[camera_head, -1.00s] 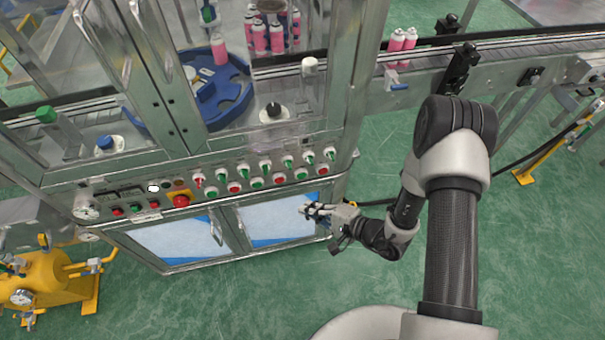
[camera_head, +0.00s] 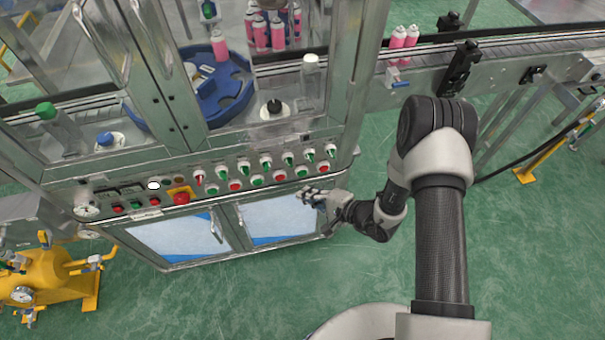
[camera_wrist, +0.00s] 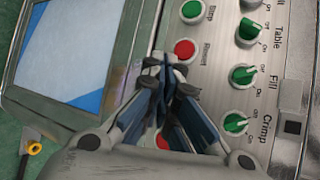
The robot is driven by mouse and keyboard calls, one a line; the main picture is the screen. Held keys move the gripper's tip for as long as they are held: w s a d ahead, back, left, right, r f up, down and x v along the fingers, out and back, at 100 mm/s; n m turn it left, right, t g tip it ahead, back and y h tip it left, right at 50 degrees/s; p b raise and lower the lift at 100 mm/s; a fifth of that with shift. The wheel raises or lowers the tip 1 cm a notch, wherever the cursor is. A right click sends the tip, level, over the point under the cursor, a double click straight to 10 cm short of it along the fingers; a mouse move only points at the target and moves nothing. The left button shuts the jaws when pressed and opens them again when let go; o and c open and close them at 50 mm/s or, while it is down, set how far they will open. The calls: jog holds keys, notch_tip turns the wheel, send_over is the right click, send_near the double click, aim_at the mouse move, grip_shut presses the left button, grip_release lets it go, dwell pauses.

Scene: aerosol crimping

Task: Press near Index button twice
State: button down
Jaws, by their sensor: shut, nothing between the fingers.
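A row of red and green push buttons (camera_head: 280,176) runs along the cabinet's front panel, under a row of green-handled knobs (camera_head: 288,158). My gripper (camera_head: 303,193) is just below the right part of this row, fingers together and empty. In the wrist view my gripper (camera_wrist: 165,72) lies beside a red button (camera_wrist: 184,50), seemingly short of it; contact cannot be judged. A green button (camera_wrist: 193,10) is farther up. Another red button (camera_wrist: 163,142) shows partly between the fingers. The knob labels Table, Fill and Crimp are readable; the button labels are too blurred to identify Index.
Cabinet doors with pale windows (camera_head: 167,235) lie below the panel. A conveyor (camera_head: 430,60) with pink cans (camera_head: 402,38) extends right. A blue rotary table (camera_head: 232,95) is inside the machine. A yellow pump unit (camera_head: 50,280) stands at left. The green floor in front is clear.

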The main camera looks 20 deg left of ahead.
jog(key=shift+w+a+b, duration=0.3)
jog(key=shift+w+a, duration=0.15)
jog(key=shift+w, duration=0.25)
jog(key=shift+w+a+b, duration=0.25)
jog(key=shift+w+a, duration=0.2)
jog(key=shift+w, duration=0.25)
jog(key=shift+w, duration=0.15)
dwell(0.4)
jog(key=shift+w+a+b, duration=0.2)
jog(key=shift+b, duration=0.2)
jog(key=shift+w+a, duration=0.2)
jog(key=shift+w, duration=0.15)
dwell(0.5)
jog(key=shift+s, duration=0.1)
jog(key=shift+s+d+b, duration=0.3)
jog(key=shift+s+d, duration=0.15)
jog(key=shift+s, duration=0.15)
jog(key=shift+s+d, duration=0.45)
jog(key=shift+s, duration=0.25)
jog(key=shift+s+d, duration=0.4)
jog(key=shift+s, duration=0.35)
jog(key=shift+s+d, duration=0.45)
jog(key=shift+s, duration=0.25)
